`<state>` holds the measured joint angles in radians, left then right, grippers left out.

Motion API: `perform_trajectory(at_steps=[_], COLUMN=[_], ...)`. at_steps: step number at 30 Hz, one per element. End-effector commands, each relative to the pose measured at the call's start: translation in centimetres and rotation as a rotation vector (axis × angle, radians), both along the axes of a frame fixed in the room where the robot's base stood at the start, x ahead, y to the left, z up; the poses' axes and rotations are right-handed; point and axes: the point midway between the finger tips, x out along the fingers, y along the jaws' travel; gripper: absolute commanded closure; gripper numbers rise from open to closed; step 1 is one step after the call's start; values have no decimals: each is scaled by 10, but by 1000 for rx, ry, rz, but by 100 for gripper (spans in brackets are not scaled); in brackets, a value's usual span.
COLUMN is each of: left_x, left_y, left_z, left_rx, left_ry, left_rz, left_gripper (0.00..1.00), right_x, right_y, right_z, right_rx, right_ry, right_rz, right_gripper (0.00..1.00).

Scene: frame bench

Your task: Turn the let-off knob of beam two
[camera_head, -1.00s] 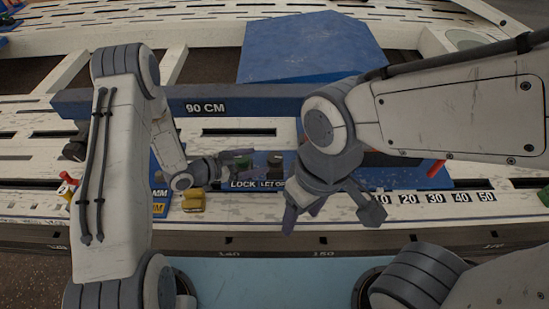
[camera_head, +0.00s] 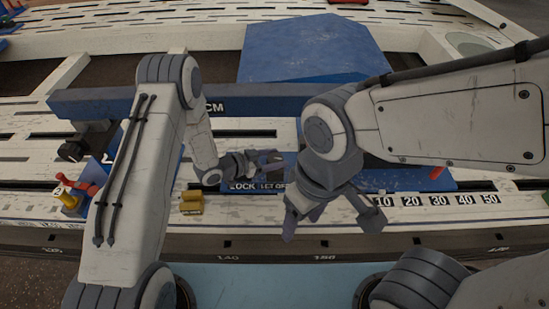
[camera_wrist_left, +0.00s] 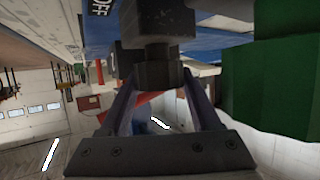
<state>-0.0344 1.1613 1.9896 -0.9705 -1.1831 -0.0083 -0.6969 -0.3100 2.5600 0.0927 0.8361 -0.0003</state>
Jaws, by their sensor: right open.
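The let-off knob is a black knob (camera_wrist_left: 158,72) in the left wrist view, below a label ending in "OFF" (camera_wrist_left: 100,6). My left gripper (camera_wrist_left: 160,88) has one finger on each side of it; I cannot tell whether they press on it. In the head view my left gripper (camera_head: 268,162) is above the "LET OFF" label (camera_head: 272,186) and hides the knob. A green block (camera_wrist_left: 270,85), probably the lock knob, stands right of the fingers in the left wrist view. My right gripper (camera_head: 331,214) is open and empty, to the right and nearer the front edge.
A blue beam (camera_head: 280,105) runs across behind. A large blue block (camera_head: 310,50) lies further back. A red and yellow piece marked 2 (camera_head: 66,196) and a black knob (camera_head: 70,151) are at far left.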

Motion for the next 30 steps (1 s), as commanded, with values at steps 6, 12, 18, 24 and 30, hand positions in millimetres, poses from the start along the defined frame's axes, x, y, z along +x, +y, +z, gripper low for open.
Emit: perform_trajectory(at_steps=[6, 12, 18, 24, 30], left_x=[-1, -1, 0, 0, 0], left_y=[0, -1, 0, 0, 0], left_z=[1, 1, 1, 1, 0], left_rx=[-2, -4, -1, 0, -1], left_ry=[2, 3, -1, -2, 0], left_rz=[12, 101, 136, 136, 135], left_gripper=[92, 92, 91, 91, 6], right_x=[0, 0, 0, 0, 0], right_y=[0, 0, 0, 0, 0], right_z=[1, 5, 6, 6, 6], right_rx=[0, 0, 0, 0, 0], right_ry=[0, 0, 0, 0, 0], right_rz=[0, 0, 0, 0, 0], right_gripper=[38, 38, 38, 38, 38])
